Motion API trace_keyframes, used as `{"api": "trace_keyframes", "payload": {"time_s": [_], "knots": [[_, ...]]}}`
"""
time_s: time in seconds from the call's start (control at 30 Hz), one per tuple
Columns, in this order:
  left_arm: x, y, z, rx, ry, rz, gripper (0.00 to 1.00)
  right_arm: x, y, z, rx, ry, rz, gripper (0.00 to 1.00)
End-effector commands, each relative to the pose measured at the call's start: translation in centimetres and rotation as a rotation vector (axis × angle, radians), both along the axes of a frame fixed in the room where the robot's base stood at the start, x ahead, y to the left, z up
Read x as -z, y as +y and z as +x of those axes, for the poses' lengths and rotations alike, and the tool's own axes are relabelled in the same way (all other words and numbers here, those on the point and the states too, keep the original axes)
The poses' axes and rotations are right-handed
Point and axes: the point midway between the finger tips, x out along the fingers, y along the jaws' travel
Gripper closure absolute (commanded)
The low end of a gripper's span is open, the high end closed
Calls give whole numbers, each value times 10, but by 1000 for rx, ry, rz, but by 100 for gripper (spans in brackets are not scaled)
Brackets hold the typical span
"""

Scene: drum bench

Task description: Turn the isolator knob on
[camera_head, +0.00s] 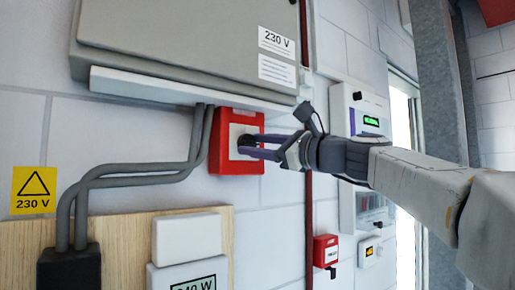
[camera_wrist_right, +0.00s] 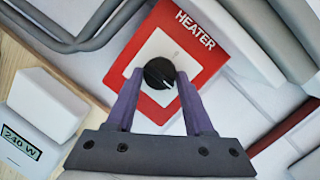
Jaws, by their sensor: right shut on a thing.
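My right gripper (camera_head: 252,147) reaches in from the right. Its purple fingers lie on both sides of the knob and are shut on it, as the right wrist view (camera_wrist_right: 158,85) also shows. The fingers partly hide the knob in the head view. My left gripper is not in view.
A grey cabinet (camera_head: 180,45) marked 230 V hangs above the box. Grey conduits (camera_head: 140,180) run to its left. A smaller red box (camera_head: 326,250) is lower right. A white panel with a green display (camera_head: 371,121) and a metal post (camera_head: 440,80) stand at right.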

Motion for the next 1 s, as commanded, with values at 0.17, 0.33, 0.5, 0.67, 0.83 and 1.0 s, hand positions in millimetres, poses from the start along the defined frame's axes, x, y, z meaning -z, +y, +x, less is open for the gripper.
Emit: {"api": "trace_keyframes", "payload": {"time_s": [0.17, 0.33, 0.5, 0.67, 0.83, 1.0], "knots": [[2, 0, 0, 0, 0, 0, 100, 2, 0, 0, -1, 26, 29, 100], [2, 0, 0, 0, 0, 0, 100, 2, 1, 0, -1, 35, 40, 100], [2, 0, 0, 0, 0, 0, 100, 2, 1, 0, -1, 34, 42, 100], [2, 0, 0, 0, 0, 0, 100, 2, 1, 0, -1, 34, 42, 39], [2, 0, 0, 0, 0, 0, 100, 1, 0, 0, 0, 33, 41, 18], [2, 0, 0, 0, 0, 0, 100, 1, 0, 0, 0, 31, 40, 18]]}}
